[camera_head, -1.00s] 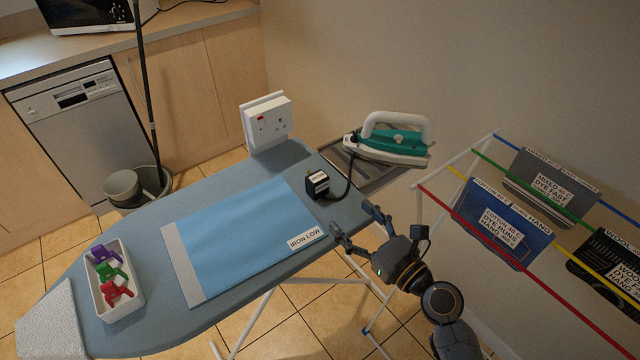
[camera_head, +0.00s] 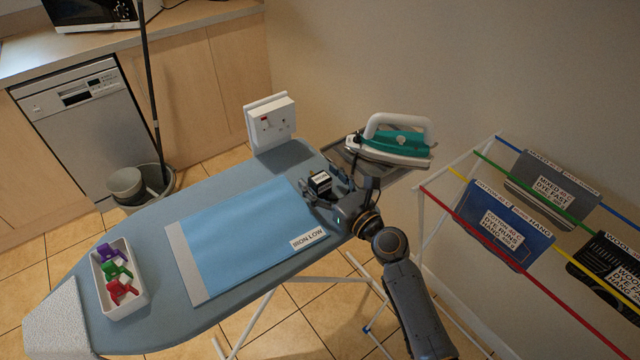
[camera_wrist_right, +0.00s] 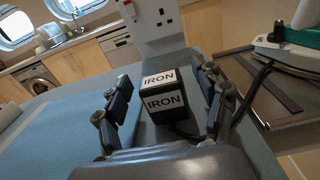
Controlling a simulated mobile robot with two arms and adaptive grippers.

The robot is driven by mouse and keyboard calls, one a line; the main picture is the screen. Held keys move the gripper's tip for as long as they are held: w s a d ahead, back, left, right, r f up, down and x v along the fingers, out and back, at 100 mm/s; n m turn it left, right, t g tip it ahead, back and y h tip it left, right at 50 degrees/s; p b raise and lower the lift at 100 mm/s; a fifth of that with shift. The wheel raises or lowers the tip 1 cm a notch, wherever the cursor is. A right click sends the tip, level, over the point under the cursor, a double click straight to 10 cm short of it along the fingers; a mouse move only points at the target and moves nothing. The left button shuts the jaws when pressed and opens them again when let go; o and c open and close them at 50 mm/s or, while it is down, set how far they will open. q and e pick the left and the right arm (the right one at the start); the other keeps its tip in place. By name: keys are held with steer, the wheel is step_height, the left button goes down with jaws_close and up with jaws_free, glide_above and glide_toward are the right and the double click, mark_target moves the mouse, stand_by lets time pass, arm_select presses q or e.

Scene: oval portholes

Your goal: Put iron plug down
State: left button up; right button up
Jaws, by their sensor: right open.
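The iron plug (camera_head: 320,182) is a black block with white labels, resting on the ironing board (camera_head: 160,225) near its right end. In the right wrist view the plug (camera_wrist_right: 163,97) reads IRON and sits between the two fingers. My right gripper (camera_head: 325,186) is open around it, with a visible gap on the left side; contact on the right cannot be told. It also shows in the right wrist view (camera_wrist_right: 165,105). The plug's cable runs toward the teal and white iron (camera_head: 395,142). My left gripper is not in view.
A white socket box (camera_head: 270,122) stands at the board's back edge. A blue cloth (camera_head: 245,235) labelled IRON LOW lies left of the gripper. A white tray (camera_head: 134,302) holds coloured pegs. A drying rack with hung cloths (camera_head: 503,225) stands at right.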

steer(key=shift+w+a, duration=0.25)
steer(key=shift+w, duration=0.05)
steer(key=shift+c, duration=0.4)
steer(key=c, duration=1.3)
steer(key=shift+r, duration=0.1)
